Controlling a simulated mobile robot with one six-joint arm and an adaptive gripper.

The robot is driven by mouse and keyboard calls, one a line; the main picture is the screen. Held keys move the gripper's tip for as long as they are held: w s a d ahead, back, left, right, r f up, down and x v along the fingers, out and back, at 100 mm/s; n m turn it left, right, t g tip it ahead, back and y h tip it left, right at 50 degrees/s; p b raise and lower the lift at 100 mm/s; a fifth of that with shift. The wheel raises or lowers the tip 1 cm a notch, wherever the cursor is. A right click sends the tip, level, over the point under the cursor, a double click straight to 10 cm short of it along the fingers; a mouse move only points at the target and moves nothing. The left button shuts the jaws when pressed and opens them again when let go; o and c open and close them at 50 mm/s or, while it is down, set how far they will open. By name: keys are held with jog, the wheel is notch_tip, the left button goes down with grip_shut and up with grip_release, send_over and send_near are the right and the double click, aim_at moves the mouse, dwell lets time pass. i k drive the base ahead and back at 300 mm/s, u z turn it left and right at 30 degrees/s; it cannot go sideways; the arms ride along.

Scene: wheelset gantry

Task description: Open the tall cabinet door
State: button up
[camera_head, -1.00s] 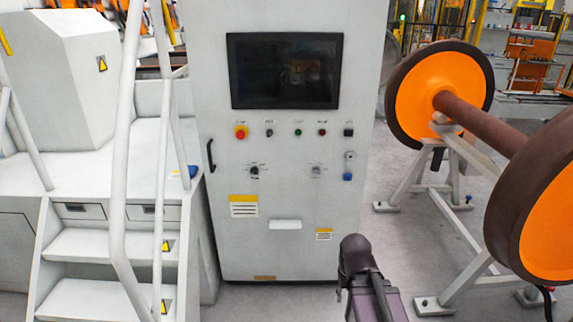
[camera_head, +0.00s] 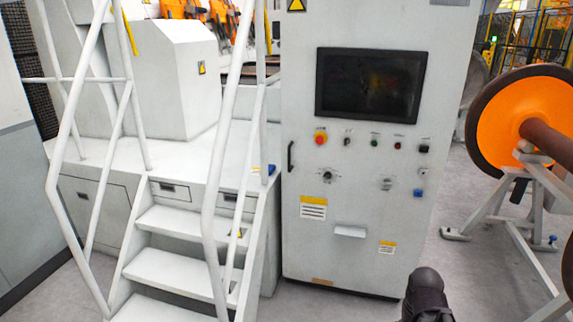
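The tall cabinet (camera_head: 345,235) is light grey and stands upright right of centre. Its door front carries a dark screen (camera_head: 369,85), a red and yellow emergency button (camera_head: 320,137), several small knobs and a blue switch. A black vertical handle (camera_head: 290,156) sits at the left edge of the door. The door looks shut. A dark part of my arm shows at the bottom edge, right of centre, in front of the cabinet's lower right. My gripper's fingers cannot be made out, and nothing of mine touches the handle.
White stairs (camera_head: 175,270) with white handrails (camera_head: 222,180) stand directly left of the cabinet, close to its handle side. An orange wheelset (camera_head: 520,115) on a grey stand (camera_head: 485,208) is at the right. Grey floor (camera_head: 455,275) is free between cabinet and stand.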

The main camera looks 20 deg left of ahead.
aim_at(389, 73)
jog(key=k, duration=1)
jog(key=u, duration=0.6)
jog(key=i, duration=2.3)
jog(key=z, duration=0.5)
